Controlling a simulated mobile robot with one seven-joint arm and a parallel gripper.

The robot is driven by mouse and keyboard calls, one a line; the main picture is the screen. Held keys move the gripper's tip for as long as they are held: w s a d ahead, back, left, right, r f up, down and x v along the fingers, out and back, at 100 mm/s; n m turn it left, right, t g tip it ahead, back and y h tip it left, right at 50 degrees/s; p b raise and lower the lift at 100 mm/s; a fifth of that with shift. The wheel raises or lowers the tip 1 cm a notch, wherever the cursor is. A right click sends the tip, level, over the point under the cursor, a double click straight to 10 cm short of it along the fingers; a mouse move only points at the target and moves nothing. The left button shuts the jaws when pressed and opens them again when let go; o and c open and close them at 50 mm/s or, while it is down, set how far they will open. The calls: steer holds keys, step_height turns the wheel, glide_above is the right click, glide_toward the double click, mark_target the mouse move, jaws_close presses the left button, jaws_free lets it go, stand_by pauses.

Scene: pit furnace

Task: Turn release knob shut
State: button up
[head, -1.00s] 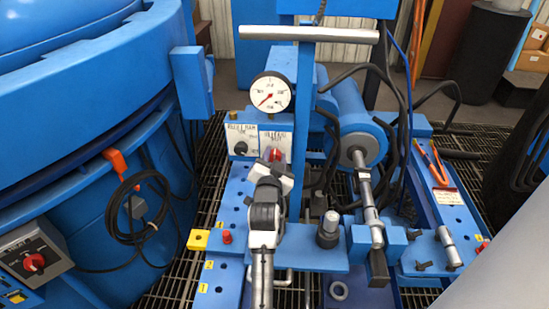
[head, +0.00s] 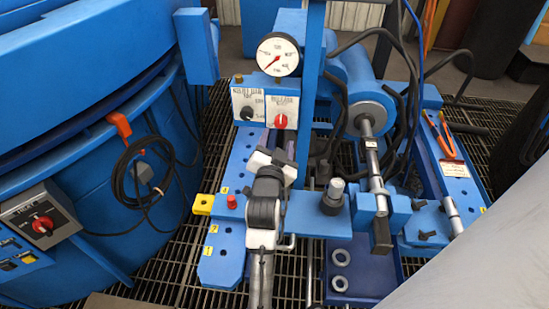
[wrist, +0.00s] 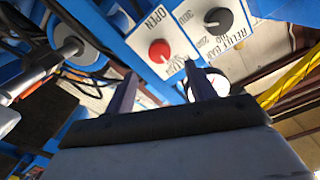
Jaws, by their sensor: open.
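The release knob (head: 280,121) is red and sits on a white labelled plate below the dial gauge. In the wrist view the red knob (wrist: 159,50) shows on its plate, with the word OPEN printed beside it. My gripper (head: 279,145) is in front of and below the knob in the head view, apart from it. In the wrist view my two dark fingers (wrist: 160,85) are spread, with nothing between them, and point toward the plate just short of the red knob. The knob's exact turn angle is hard to tell.
A black knob (head: 247,112) on a similar plate (head: 259,97) is close on the left. The dial gauge (head: 278,55) stands above. A blue post (head: 311,90) rises close on the right.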

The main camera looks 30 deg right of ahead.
steer(key=v, duration=0.5)
steer(key=shift+s+a+b, duration=0.15)
steer(key=shift+s+b, duration=0.1)
steer(key=shift+b, duration=0.05)
